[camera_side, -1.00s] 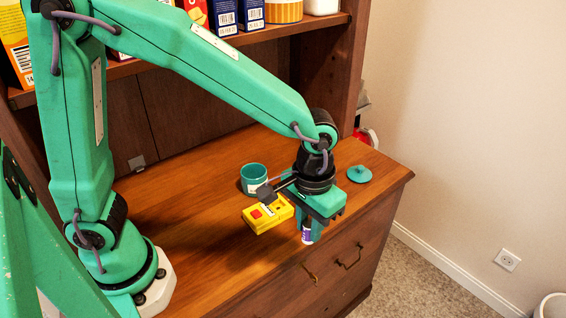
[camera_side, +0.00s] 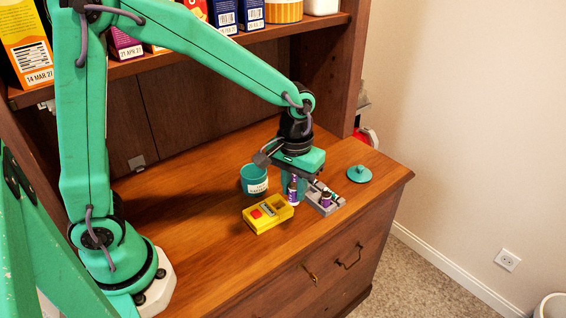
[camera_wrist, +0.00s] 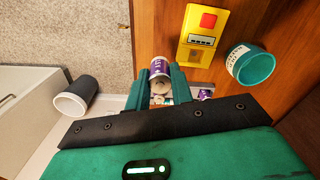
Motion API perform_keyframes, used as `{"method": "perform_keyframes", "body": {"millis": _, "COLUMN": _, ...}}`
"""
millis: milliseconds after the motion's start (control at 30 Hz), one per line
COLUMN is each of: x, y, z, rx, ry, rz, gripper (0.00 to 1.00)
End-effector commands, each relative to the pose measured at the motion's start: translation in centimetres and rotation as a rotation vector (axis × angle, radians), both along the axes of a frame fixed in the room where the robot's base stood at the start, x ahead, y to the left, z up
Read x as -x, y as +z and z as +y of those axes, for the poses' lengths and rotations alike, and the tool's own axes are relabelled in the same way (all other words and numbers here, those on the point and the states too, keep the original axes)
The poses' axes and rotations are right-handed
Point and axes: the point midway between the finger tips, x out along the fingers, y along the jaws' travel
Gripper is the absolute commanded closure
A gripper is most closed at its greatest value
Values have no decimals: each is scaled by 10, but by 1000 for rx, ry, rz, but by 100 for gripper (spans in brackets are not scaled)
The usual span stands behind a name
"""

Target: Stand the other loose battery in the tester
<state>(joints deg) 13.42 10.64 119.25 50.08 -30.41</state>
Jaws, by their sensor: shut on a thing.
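My gripper (camera_side: 293,184) is shut on a purple-and-white battery (camera_side: 293,194), held roughly upright above the counter. The held battery (camera_wrist: 159,68) also shows between the fingers in the wrist view. A yellow box (camera_side: 277,219) with a red square and a dark display lies just left of the held battery, and it appears clearly in the wrist view (camera_wrist: 187,52). A grey slotted holder (camera_side: 314,207) sits right of the held battery, with another purple battery (camera_side: 327,198) in it. The gripper partly hides the holder.
A teal cup (camera_side: 250,172) with a white label stands behind the yellow box. A teal lid (camera_side: 359,174) lies at the right end of the counter. The shelf (camera_side: 175,55) above holds cartons. The counter front left is clear.

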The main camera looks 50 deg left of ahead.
Motion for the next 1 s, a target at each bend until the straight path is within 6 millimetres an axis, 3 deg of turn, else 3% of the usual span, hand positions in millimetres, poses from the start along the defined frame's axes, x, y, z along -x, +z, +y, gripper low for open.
{"method": "perform_keyframes", "body": {"millis": 200, "x": -11, "y": -2, "z": 46, "rx": 0, "ry": 111, "rz": 0, "gripper": 100}}
{"method": "perform_keyframes", "body": {"millis": 400, "x": -14, "y": -4, "z": 69, "rx": 0, "ry": 161, "rz": 0, "gripper": 100}}
{"method": "perform_keyframes", "body": {"millis": 1000, "x": -14, "y": -13, "z": 73, "rx": -1, "ry": 171, "rz": 1, "gripper": 100}}
